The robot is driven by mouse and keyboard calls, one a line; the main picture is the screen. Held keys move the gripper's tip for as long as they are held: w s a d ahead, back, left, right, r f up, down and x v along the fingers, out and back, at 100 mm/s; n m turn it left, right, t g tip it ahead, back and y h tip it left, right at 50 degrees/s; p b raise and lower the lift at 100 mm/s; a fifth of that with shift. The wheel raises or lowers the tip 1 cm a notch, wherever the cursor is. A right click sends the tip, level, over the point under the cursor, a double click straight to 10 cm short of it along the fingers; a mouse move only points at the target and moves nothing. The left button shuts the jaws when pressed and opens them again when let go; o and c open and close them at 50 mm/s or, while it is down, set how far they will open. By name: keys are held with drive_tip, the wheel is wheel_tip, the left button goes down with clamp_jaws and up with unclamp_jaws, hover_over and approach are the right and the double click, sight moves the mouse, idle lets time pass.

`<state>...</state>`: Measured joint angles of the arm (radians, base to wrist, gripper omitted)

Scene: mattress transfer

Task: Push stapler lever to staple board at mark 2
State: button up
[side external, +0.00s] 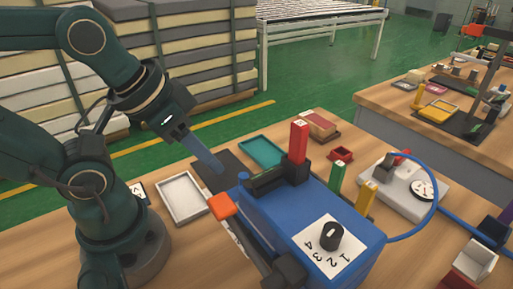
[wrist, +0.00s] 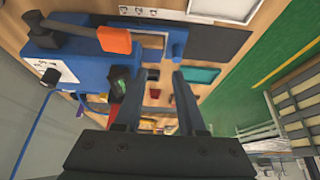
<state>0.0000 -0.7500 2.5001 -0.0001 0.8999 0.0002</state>
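The stapler is a blue block-shaped machine (side external: 310,215) on the wooden table, with a black knob (side external: 331,235) on a white plate numbered 1 to 4. Its orange-ended lever (side external: 222,205) sticks out on the left; the orange end also shows in the wrist view (wrist: 115,40). My gripper (side external: 217,168) is above the table, behind the orange end and apart from it. In the wrist view its two fingers (wrist: 156,85) are spread with nothing between them. White marked squares (wrist: 135,10) show near the lever; I cannot read them or make out the board's full outline.
A white tray (side external: 183,211) lies left of the stapler, and a teal tray (side external: 262,153) behind it. Red (side external: 298,142), green (side external: 337,177) and yellow (side external: 366,196) upright blocks stand around it. A gauge unit (side external: 410,197) with a blue hose is to the right.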

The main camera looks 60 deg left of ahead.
drive_tip(key=c, duration=0.6)
drive_tip(key=shift+s+f, duration=0.15)
drive_tip(key=shift+s, duration=0.25)
clamp_jaws()
drive_tip(key=d+r+g+y, duration=0.1)
drive_tip(key=d+r+g, duration=0.4)
drive_tip(key=d+r, duration=0.3)
drive_tip(key=shift+r+g, duration=0.3)
drive_tip(key=shift+r, duration=1.95)
drive_tip(key=shift+s, duration=0.1)
